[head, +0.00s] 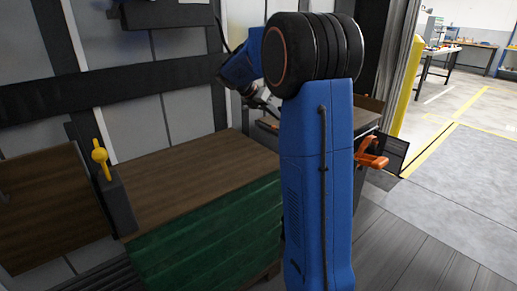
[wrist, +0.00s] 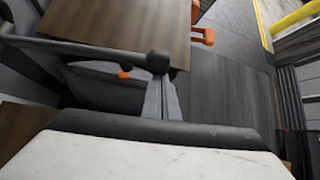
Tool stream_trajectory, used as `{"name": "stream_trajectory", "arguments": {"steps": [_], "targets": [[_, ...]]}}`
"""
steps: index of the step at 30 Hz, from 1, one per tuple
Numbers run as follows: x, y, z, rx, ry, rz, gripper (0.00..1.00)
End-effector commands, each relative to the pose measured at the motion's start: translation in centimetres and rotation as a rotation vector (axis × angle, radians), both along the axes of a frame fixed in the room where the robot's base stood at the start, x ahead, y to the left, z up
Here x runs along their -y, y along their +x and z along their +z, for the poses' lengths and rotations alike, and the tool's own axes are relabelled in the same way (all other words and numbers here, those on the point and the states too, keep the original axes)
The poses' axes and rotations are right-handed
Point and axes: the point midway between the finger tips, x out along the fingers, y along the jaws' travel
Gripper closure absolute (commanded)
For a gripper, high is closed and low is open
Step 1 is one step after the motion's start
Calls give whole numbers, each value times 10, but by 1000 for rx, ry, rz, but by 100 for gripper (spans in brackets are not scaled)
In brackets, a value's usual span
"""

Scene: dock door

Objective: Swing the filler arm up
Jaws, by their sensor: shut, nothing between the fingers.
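My gripper (wrist: 164,92) is shut and empty in the wrist view, its grey fingertips close together. A dark bar with a round black knob at its end (wrist: 158,62) crosses in front of the fingertips; it looks like the filler arm, but I cannot be sure. The tips lie close to the knob in the picture; I cannot tell whether they touch. In the head view my gripper (head: 262,100) is partly hidden behind my blue arm, near the far end of the wooden panel, and the knob is not clearly visible there.
A brown wooden panel (head: 190,185) and a green ribbed panel (head: 215,240) lie before the dock door. A yellow handle (head: 100,158) is on a dark post at left. An orange handle (head: 372,158) sits at right, also in the wrist view (wrist: 203,36). Floor at right is clear.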

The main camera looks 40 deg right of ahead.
Motion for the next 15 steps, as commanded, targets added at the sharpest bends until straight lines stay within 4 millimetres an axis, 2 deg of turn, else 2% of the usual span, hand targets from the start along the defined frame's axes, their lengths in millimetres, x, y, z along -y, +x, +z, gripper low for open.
{"name": "stream_trajectory", "arguments": {"steps": [9,15], "targets": [[1,-5,-51,209,12,-1,100],[-15,-6,-80,211,12,1,100]]}}
